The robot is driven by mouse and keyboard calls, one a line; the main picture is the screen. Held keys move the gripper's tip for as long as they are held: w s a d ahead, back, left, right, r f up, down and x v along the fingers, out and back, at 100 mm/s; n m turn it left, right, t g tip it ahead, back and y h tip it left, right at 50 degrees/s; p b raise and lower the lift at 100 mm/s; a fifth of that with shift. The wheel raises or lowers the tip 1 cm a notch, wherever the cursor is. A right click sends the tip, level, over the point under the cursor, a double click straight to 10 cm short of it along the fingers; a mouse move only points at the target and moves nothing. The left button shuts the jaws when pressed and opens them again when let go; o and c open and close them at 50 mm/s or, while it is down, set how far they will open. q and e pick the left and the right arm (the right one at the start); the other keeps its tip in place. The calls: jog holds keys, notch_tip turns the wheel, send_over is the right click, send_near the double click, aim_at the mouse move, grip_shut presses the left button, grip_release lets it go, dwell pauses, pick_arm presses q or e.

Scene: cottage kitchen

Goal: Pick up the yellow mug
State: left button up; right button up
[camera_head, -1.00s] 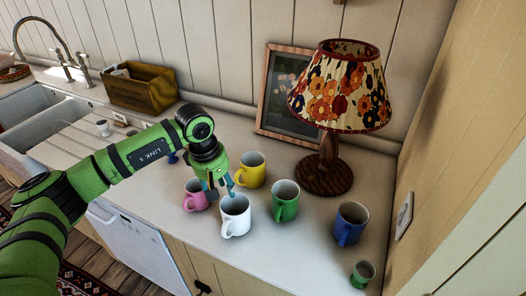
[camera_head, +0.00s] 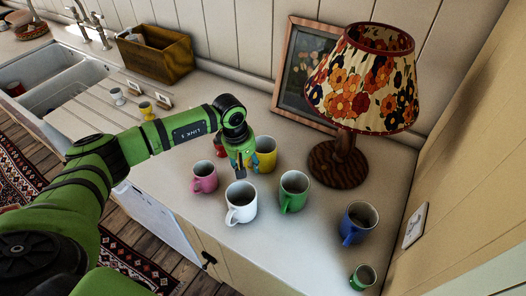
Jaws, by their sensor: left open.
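The yellow mug (camera_head: 265,154) stands upright on the pale counter, behind the white mug (camera_head: 241,203) and to the left of the green mug (camera_head: 293,191). My left gripper (camera_head: 245,170) points down, open and empty, just left of the yellow mug and above the gap between it and the white mug. It hides part of the yellow mug's left side. I cannot tell whether the fingers touch the mug. My right gripper is not in view.
A pink mug (camera_head: 204,177) is left of the gripper, with a red item (camera_head: 220,146) behind it. A blue mug (camera_head: 358,223) and small green cup (camera_head: 363,277) stand right. A lamp (camera_head: 338,164) and picture frame (camera_head: 283,91) stand behind. The counter's right part (camera_head: 315,240) has free room.

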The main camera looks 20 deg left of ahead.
pick_arm(q)
jog(key=shift+f, duration=0.3)
jog(key=shift+s, duration=0.1)
jog(key=c, duration=0.3)
jog(key=shift+r, duration=0.1)
grip_shut()
